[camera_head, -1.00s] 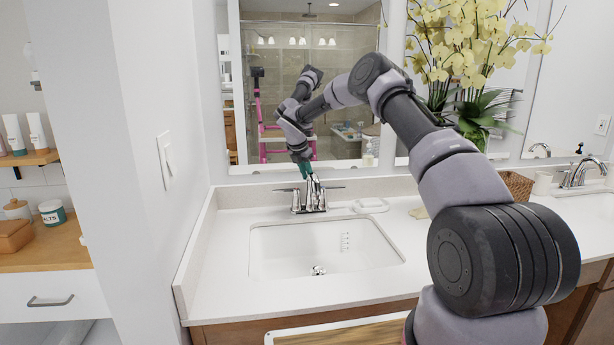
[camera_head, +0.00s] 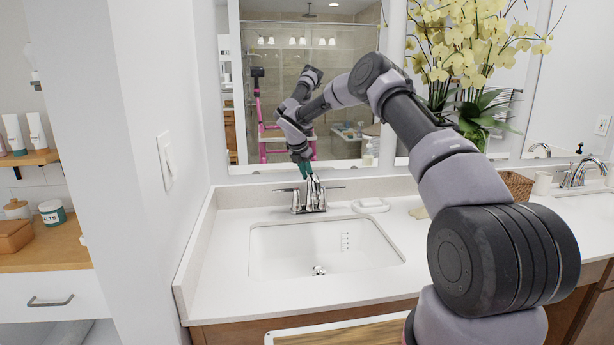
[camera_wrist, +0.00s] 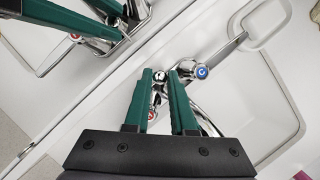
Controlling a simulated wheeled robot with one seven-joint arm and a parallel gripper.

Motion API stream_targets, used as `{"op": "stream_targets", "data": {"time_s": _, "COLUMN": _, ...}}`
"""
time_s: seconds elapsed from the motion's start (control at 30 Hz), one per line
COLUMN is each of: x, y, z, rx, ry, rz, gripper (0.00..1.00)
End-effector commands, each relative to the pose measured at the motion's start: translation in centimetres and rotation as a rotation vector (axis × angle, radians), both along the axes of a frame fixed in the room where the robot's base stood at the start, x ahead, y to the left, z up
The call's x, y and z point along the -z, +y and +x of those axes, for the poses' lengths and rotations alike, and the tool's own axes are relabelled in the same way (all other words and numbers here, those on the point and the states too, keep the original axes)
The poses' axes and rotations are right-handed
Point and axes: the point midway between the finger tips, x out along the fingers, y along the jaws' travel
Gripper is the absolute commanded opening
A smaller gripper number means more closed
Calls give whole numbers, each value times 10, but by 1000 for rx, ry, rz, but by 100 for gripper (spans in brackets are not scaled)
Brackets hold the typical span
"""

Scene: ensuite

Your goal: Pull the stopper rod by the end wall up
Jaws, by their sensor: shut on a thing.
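The chrome faucet (camera_head: 313,196) stands behind the white basin (camera_head: 270,262) nearest the end wall. In the wrist view, the small chrome top of the stopper rod (camera_wrist: 159,77) shows between the green fingertips of my gripper (camera_wrist: 160,76). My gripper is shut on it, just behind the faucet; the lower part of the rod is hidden. In the head view, my gripper (camera_head: 306,169) points down at the faucet, and the rod cannot be made out. The drain stopper (camera_head: 319,270) shows as a small chrome disc in the basin floor.
The handles with a red mark (camera_wrist: 151,116) and a blue mark (camera_wrist: 202,72) flank the rod closely. The mirror (camera_head: 345,110) stands close behind my gripper. A white soap dish (camera_head: 371,205) lies right of the faucet. The end wall (camera_head: 165,150) is at left.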

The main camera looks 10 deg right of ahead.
Motion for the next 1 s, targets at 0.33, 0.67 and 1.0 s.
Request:
{"op": "stream_targets", "data": {"time_s": 0.33, "x": 0, "y": 0, "z": 0, "rx": 0, "ry": 0, "rz": 0, "gripper": 0}}
{"op": "stream_targets", "data": {"time_s": 0.67, "x": -28, "y": 1, "z": 0, "rx": 1, "ry": -2, "rz": 0, "gripper": 0}}
{"op": "stream_targets", "data": {"time_s": 1.0, "x": -30, "y": 1, "z": 1, "rx": 0, "ry": -2, "rz": 1, "gripper": 52}}
